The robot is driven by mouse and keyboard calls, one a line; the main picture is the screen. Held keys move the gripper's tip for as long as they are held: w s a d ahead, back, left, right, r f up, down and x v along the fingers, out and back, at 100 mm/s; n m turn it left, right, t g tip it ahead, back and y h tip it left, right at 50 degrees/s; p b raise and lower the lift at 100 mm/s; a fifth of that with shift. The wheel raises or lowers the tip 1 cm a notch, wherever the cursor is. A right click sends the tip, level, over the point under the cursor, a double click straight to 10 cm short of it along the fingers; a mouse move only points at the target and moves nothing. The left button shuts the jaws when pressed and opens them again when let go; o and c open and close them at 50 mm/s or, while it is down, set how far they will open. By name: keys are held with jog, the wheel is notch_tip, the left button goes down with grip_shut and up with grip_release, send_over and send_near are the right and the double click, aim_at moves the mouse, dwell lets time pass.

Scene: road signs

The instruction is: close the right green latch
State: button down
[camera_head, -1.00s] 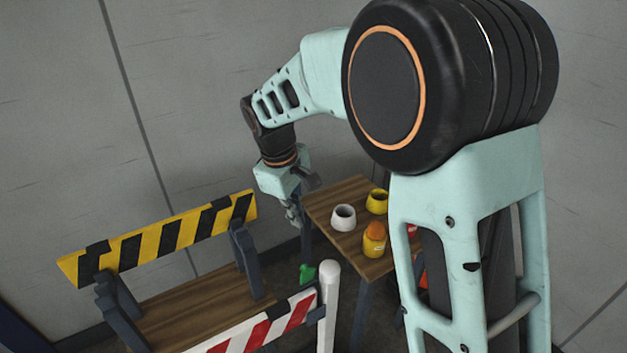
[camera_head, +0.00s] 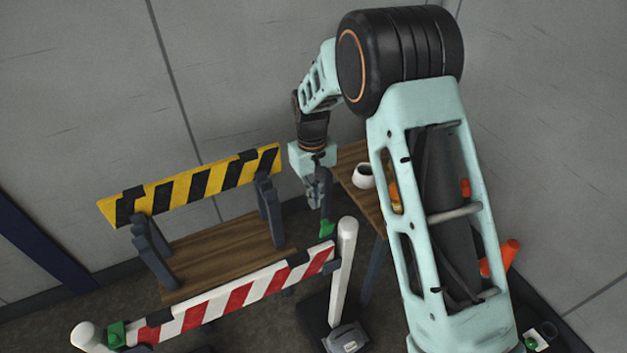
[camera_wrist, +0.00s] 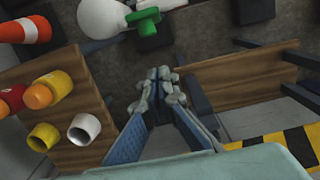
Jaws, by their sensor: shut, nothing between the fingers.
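The right green latch (camera_head: 327,228) is beside the top of the right white post (camera_head: 346,250), just beyond the right end of the red-and-white striped board (camera_head: 240,295). In the wrist view the latch (camera_wrist: 145,15) is at the top, next to the rounded white post top (camera_wrist: 100,18) and above a dark block. My gripper (camera_head: 315,200) points down, a little above and behind the latch in the head view. In the wrist view its fingertips (camera_wrist: 158,82) are together and empty, apart from the latch. The left green latch (camera_head: 116,334) is at the board's far left end.
A yellow-and-black barrier (camera_head: 195,187) with a wooden shelf (camera_head: 225,252) stands behind the striped board. A wooden table to its right carries a white cup (camera_head: 363,175); the wrist view shows a yellow cup (camera_wrist: 45,136) and an orange-topped jar (camera_wrist: 48,90). An orange cone (camera_head: 508,252) is right.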

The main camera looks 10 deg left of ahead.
aim_at(325, 227)
jog(key=shift+s+d, duration=1.1)
jog(key=shift+s, duration=0.3)
jog(key=shift+f, duration=0.1)
jog(key=shift+d, duration=0.1)
jog(key=shift+s+t+b, duration=0.15)
jog(key=shift+t+b, duration=0.15)
jog(key=shift+b, duration=0.1)
